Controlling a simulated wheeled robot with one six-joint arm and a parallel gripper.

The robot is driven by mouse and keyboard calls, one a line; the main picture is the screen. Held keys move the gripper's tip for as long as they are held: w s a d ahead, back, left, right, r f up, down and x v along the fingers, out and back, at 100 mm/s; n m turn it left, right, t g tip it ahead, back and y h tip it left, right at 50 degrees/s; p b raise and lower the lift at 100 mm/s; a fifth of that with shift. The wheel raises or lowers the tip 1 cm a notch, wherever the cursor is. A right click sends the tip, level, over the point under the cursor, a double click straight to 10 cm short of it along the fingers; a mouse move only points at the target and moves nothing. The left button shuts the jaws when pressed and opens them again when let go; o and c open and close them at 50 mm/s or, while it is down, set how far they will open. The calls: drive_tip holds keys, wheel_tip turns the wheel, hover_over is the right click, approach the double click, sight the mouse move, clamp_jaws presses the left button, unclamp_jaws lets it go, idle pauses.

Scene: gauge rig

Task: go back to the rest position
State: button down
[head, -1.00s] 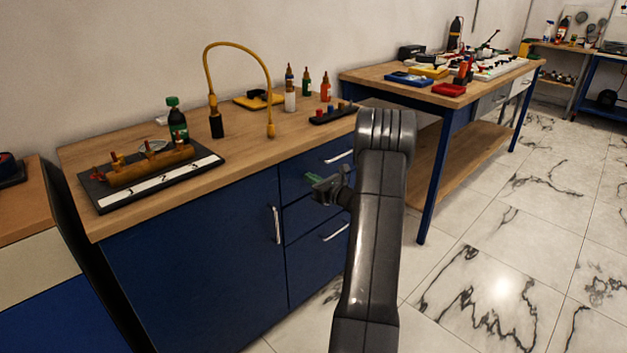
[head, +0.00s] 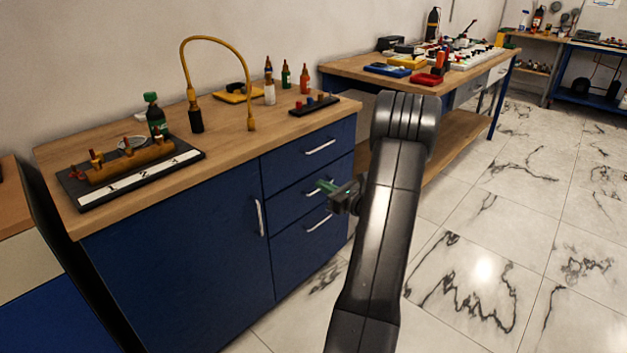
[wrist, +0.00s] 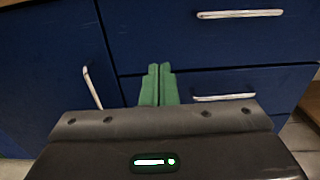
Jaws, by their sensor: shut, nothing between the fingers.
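My gripper (head: 326,187) is in front of the blue cabinet's drawers in the head view, below the level of the worktop. In the wrist view its two green fingers (wrist: 159,84) are together with nothing between them. They point at the dark blue drawer fronts. My dark grey arm stands upright in the middle of the head view and hides part of the floor and the second bench.
The blue cabinet (head: 180,262) has a wooden top with a gauge rig (head: 130,167), a green-capped bottle (head: 155,115), a yellow hose (head: 215,40) and small bottles. A second bench (head: 345,67) stands behind. Marble floor (head: 480,265) at right is clear.

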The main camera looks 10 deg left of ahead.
sight(287, 167)
drive_tip(key=shift+s+d, duration=0.2)
drive_tip(key=shift+d, duration=0.05)
drive_tip(key=x, duration=1.3)
drive_tip(key=shift+w+a, duration=0.25)
drive_tip(key=shift+a, duration=0.1)
